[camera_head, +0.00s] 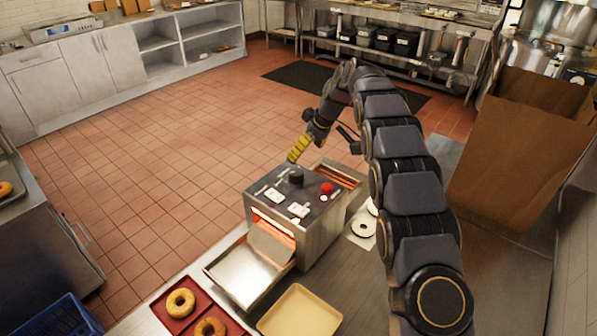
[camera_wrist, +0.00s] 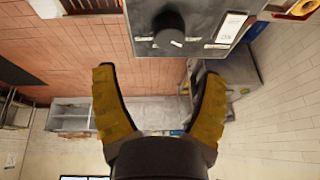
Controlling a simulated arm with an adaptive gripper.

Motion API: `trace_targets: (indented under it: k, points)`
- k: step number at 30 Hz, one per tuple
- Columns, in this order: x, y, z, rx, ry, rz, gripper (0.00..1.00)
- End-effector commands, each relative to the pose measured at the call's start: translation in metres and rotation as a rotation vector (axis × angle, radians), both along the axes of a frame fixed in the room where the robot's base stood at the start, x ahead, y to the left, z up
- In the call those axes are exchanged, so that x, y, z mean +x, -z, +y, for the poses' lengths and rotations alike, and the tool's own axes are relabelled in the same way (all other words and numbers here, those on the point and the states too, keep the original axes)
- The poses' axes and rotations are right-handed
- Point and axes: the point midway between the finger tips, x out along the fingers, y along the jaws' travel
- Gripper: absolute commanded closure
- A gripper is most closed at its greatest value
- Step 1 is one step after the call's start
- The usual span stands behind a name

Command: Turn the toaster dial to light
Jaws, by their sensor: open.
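The toaster (camera_head: 325,236) is a metal box on the steel counter, with glowing orange slots. Its black dial (camera_head: 296,177) stands on the top panel, left of a red button (camera_head: 327,188). My gripper (camera_head: 295,155) is above and behind the dial in the head view, apart from it. In the wrist view my gripper (camera_wrist: 158,74) is open and empty, its yellow fingers wide apart. The dial (camera_wrist: 169,30) shows beyond the fingertips, slightly right of midway between them. White labels lie beside the dial, too small to read, and its pointer direction cannot be told.
A metal chute (camera_head: 246,278) slopes from the toaster's front. A red tray (camera_head: 203,299) with bagels and an empty beige tray (camera_head: 300,313) sit before it. Pale rings lie right of the toaster. A large brown box (camera_head: 515,150) stands at right. Space above the toaster's left side is clear.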

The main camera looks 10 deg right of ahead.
Motion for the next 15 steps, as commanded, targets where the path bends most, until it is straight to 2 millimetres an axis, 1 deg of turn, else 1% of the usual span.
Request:
trace_targets:
  k: [1,3,6,10,15]
  points:
    - [-0.005,-0.002,0.006,-0.013,0.056,0.001,0.27]
    - [-0.011,-0.004,0.012,-0.027,0.138,-0.006,0.27]
    - [-0.018,-0.004,0.014,-0.045,0.236,-0.017,0.27]
    - [-0.023,-0.004,0.013,-0.060,0.314,-0.030,0.27]
    - [-0.024,0.000,0.013,-0.063,0.341,-0.034,0.27]
